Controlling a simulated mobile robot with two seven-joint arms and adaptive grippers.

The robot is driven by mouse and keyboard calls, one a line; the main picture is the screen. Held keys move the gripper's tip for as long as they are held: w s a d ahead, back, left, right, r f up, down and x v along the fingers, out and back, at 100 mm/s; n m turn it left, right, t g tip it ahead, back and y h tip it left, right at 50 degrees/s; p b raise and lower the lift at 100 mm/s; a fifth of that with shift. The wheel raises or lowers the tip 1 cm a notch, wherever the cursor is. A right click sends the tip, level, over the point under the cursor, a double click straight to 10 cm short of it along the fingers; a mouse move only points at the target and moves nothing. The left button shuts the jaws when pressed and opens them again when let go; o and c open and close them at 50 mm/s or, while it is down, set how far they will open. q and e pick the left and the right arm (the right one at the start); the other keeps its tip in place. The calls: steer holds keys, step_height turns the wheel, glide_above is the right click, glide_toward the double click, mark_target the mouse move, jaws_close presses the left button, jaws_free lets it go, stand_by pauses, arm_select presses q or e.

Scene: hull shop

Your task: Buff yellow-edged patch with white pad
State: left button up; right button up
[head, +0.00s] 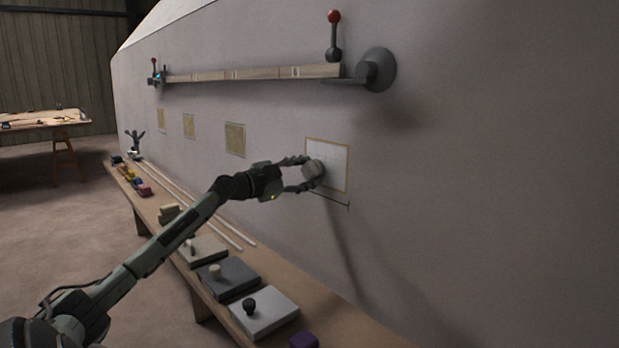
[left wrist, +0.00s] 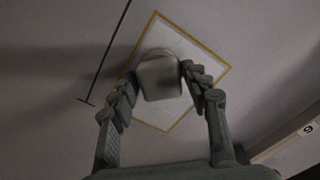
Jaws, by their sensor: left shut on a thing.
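The yellow-edged patch (head: 337,162) is a pale, nearly white square with a thin yellow border on the grey hull wall. It also shows in the left wrist view, turned like a diamond (left wrist: 208,72). My left gripper (head: 308,171) is at the patch's left side, shut on a small pale grey-white pad (head: 315,169). In the left wrist view the pad (left wrist: 160,80) sits between both fingers and covers the patch's middle. The pad's face toward the wall is hidden, so I cannot tell whether it touches the patch. My right gripper is not in view.
A long bench (head: 147,207) runs along the hull, with a cream block (head: 203,250), a dark grey block (head: 228,278) and a light grey block (head: 264,312), all knobbed. A batten (head: 250,73) spans the wall above. A dark line mark (head: 329,200) lies just below the patch.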

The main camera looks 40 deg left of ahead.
arm_select(q)
steer(key=shift+w+a+f+b, duration=0.1)
steer(key=shift+a+b, duration=0.3)
steer(key=shift+a, duration=0.45)
steer(key=shift+w+a+b, duration=0.1)
steer(key=shift+a+b, duration=0.5)
steer(key=shift+a, duration=1.15)
steer(key=o, duration=0.6)
steer(key=shift+c, duration=0.2)
steer(key=c, duration=0.6)
steer(key=shift+o, duration=0.2)
steer(key=shift+s+p, duration=0.4)
steer(key=shift+s, duration=0.15)
steer(key=shift+s+a+p, duration=0.2)
steer(key=shift+s+p, duration=0.8)
steer(key=shift+s, duration=1.5)
